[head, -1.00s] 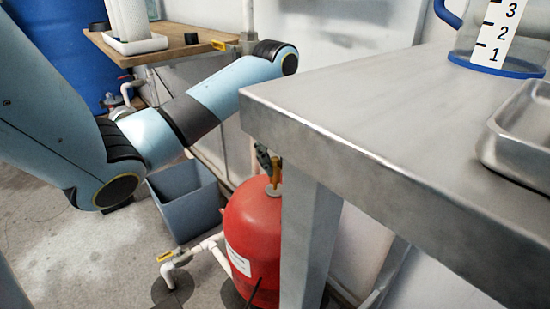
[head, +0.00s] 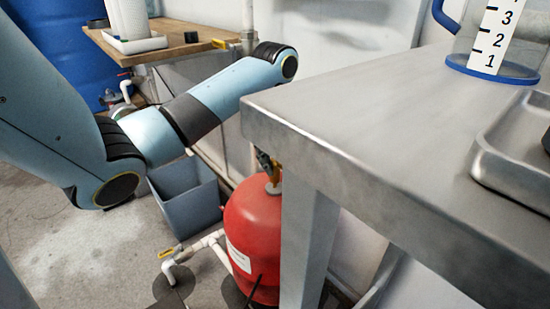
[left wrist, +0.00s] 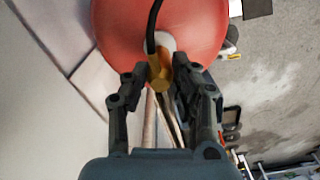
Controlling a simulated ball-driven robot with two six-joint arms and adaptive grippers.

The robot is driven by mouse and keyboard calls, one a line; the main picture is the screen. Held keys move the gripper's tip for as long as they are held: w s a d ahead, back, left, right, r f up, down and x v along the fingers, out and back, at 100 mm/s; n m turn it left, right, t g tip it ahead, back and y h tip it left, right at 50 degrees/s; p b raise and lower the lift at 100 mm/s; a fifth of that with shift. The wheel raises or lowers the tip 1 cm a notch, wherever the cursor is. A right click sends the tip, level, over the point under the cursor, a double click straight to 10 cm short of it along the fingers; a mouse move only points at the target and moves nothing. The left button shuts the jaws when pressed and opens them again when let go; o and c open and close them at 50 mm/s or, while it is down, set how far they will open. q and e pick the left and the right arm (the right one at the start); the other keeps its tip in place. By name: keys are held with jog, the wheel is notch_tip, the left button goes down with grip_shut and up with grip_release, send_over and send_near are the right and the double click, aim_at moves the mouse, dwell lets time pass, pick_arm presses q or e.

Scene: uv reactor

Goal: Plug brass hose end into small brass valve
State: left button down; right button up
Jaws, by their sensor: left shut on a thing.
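My left gripper (head: 264,160) is just above the red tank (head: 254,225), partly hidden behind the table corner. In the left wrist view my left gripper (left wrist: 161,78) is shut on a brass-coloured piece (left wrist: 157,73), which I take to be the brass hose end. A thin black hose (left wrist: 152,25) runs from it across the red tank (left wrist: 195,22). A pale neck with an orange-brass part (left wrist: 181,60) shows right behind the jaws. I cannot tell whether this is the small brass valve, or whether the hose end touches it. My right gripper is not in view.
The steel table (head: 375,110) has its corner close to my left arm. A metal tray (head: 500,160) and a clear jug (head: 495,45) stand on it. A grey bin (head: 185,200) and white pipe with a yellow handle (head: 167,252) are left of the tank.

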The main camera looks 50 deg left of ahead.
pick_arm(q)
jog(key=shift+f, duration=0.35)
jog(key=c, duration=1)
grip_release()
notch_tip(320, 180, up, 8)
jog(key=shift+f, duration=0.25)
